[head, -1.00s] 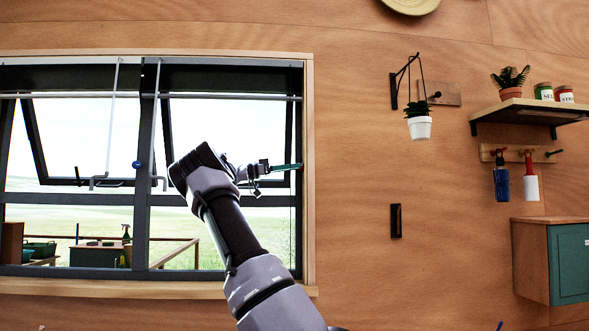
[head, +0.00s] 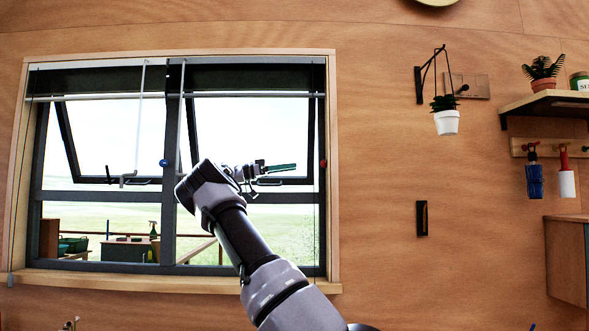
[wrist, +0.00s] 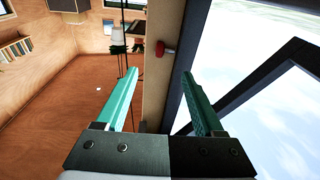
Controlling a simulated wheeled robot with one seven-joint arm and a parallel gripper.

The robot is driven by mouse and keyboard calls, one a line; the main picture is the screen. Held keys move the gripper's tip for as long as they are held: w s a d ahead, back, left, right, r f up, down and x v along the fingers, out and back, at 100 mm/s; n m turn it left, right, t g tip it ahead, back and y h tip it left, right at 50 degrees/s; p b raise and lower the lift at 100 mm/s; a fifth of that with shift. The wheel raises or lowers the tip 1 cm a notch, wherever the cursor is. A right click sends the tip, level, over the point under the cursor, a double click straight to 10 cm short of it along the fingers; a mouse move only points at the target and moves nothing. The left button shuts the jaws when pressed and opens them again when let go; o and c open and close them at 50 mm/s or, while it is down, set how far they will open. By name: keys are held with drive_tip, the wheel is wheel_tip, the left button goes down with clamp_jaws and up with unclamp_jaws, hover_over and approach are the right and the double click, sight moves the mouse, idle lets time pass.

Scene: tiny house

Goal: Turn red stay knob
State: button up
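The red stay knob (head: 323,163) sits on the right side of the dark window frame in the head view. In the wrist view the red knob (wrist: 165,49) is just beyond the fingertips, near the gap between them. My gripper (head: 294,167) is in front of the right window pane, left of the knob in the head view. In the wrist view the two green fingers of my gripper (wrist: 161,73) are apart with nothing between them. They are not seen touching the knob.
A blue knob (head: 163,163) is on the middle window post. The tilted window sash (head: 252,140) is open. A hanging white plant pot (head: 446,122) and a shelf (head: 545,104) are on the wooden wall to the right. The wall beside the window is mostly bare.

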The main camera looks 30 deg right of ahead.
sight(325, 164)
drive_tip(key=s+a+r+n+t, duration=0.1)
drive_tip(key=s+n+t, duration=0.25)
drive_tip(key=n, duration=0.75)
drive_tip(key=s+r+n+t, duration=0.15)
drive_tip(key=n+t, duration=0.25)
drive_tip(key=n, duration=0.7)
drive_tip(key=s+d+f, duration=0.1)
drive_tip(key=d, duration=0.8)
drive_tip(key=shift+s+d, duration=0.35)
drive_tip(key=shift+d, duration=0.05)
